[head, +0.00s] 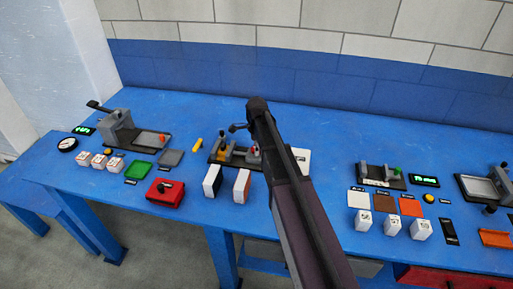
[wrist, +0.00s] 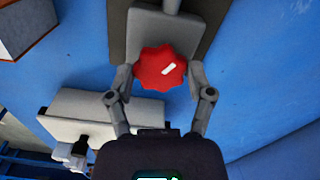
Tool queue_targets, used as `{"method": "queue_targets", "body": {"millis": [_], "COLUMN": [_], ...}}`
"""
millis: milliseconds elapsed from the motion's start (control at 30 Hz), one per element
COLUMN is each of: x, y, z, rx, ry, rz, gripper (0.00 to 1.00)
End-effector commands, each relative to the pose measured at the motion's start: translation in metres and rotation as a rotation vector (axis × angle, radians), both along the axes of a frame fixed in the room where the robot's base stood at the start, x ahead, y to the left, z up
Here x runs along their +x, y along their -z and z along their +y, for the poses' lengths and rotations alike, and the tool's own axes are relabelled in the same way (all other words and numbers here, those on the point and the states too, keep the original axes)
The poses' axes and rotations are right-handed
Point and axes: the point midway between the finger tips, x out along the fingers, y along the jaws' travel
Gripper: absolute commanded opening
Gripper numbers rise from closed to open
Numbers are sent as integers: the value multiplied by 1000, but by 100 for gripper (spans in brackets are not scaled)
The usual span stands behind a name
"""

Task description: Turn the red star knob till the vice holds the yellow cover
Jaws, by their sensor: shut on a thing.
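The red star knob (wrist: 161,68) has a white mark on its face and sits before a grey block (wrist: 160,24) of the vice in the wrist view. My gripper (wrist: 161,77) has one finger on each side of the knob and is shut on it. In the head view, the vice stands on a dark base (head: 232,160) at the table's middle, with a bit of the red knob (head: 253,151) showing beside my arm. A yellow-orange piece (head: 224,152), perhaps the cover, is at the vice's left part. My arm hides the vice's right side, and the jaw contact cannot be made out.
A white plate (head: 301,161) is right of my arm. Other fixtures stand at both sides.

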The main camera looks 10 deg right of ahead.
Motion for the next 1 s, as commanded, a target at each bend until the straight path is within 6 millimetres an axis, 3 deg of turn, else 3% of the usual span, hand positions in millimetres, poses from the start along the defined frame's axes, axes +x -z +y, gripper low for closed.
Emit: {"method": "queue_targets", "body": {"millis": [467, 500, 567, 1000], "x": [-4, -4, -4, -1], "y": [1, 1, 1, 0], "z": [-1, -1, -1, 0], "rx": [-2, -2, -1, -1], "ry": [18, 17, 17, 16], "rz": [7, 8, 7, 2], "gripper": [20, 80, 98, 100]}}
